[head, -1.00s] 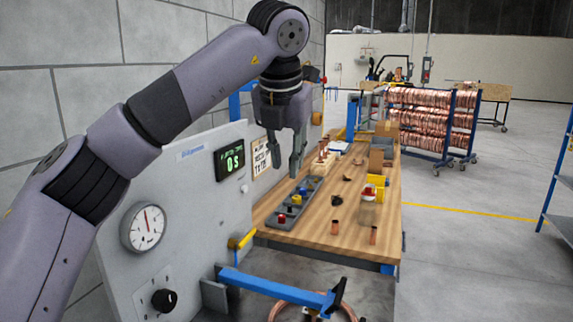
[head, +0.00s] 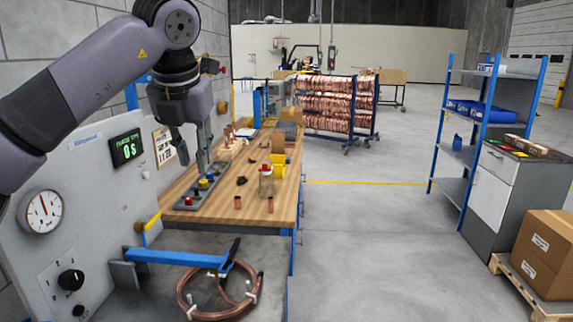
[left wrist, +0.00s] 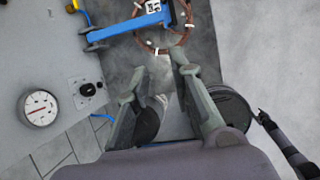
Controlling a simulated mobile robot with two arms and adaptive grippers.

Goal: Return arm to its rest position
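My left arm comes in from the left in the head view, bent high in front of the grey wall. Its left gripper (head: 192,158) hangs downward in front of the control panel's right side and the far workbench. The two fingers are apart with nothing between them. In the left wrist view the gripper (left wrist: 158,68) also shows open and empty, with grey floor and metal surface below. My right arm and gripper are not in the head view.
The panel (head: 95,175) carries a gauge (head: 40,211) and a display. A blue clamp arm (head: 175,258) lies above a copper tube coil (head: 192,312). The wooden workbench (head: 222,212) holds small parts. A coil rack, shelf (head: 455,155) and boxes (head: 545,250) stand beyond open floor.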

